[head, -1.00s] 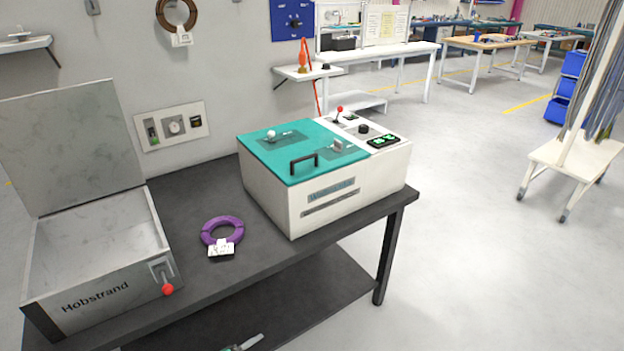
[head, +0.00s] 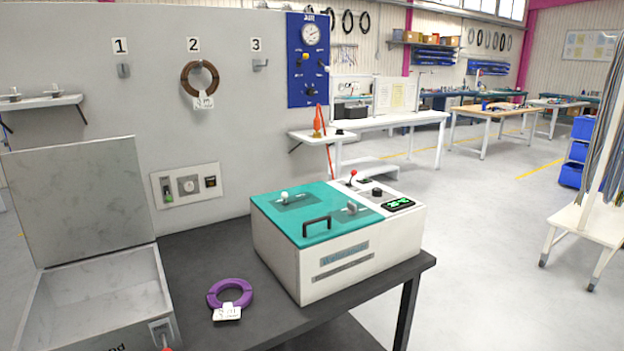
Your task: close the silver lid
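The silver lid (head: 80,198) stands open, upright at the back of a silver box (head: 98,292) at the left end of the dark table. The box is open at the top and its visible inside looks empty. Its front is cut off by the bottom edge of the view. A latch (head: 161,333) is on the box's right front side, with part of a red knob below it. Neither of my grippers is in view.
A purple ring (head: 230,293) with a white tag lies on the dark table (head: 196,262), right of the box. A white machine with a teal top (head: 335,240) stands further right. A wall panel (head: 187,186) is behind the table.

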